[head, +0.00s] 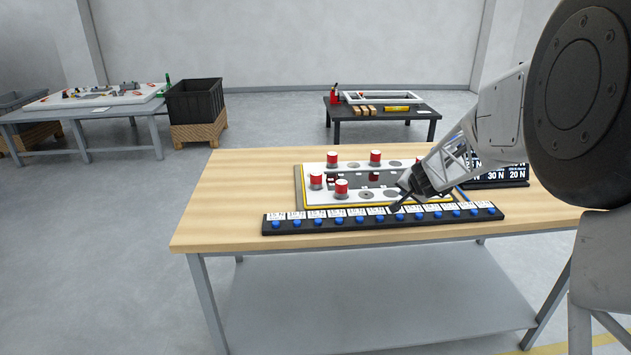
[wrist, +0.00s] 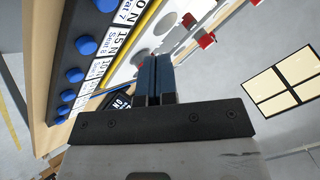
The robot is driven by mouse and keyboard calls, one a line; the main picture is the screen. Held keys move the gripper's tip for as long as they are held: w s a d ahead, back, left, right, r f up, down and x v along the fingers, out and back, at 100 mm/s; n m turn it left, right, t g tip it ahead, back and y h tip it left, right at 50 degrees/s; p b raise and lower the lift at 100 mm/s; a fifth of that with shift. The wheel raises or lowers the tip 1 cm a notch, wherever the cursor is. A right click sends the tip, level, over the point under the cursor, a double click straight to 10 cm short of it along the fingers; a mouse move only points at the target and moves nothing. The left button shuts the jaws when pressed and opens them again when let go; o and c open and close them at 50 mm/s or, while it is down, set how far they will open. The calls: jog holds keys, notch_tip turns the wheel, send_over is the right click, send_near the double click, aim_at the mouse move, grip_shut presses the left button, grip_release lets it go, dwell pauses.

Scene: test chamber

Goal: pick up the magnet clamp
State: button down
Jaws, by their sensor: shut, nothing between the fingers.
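Several red-and-white cylinders, which look like the magnet clamps, stand on a white plate (head: 315,197) on the wooden table. One magnet clamp (head: 341,189) is at the front, another (head: 316,181) is behind it to the left, and a third (head: 375,157) is at the back. I cannot tell which one the task names. My gripper (head: 398,202) is shut and empty, over the plate's front right part and apart from these clamps. In the wrist view its fingers (wrist: 153,76) are together, with a red-topped piece (wrist: 207,40) beyond them to the right.
A black strip (head: 270,230) with blue knobs and force labels runs along the table's front. A dark label board (head: 497,183) stands at the right, partly behind my arm. The table's left part (head: 235,195) is clear. Other tables (head: 385,118) and a black crate (head: 195,100) stand farther back.

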jog(key=c, duration=1.8)
grip_release()
jog(key=o, duration=1.3)
jog(key=shift+o, duration=0.2)
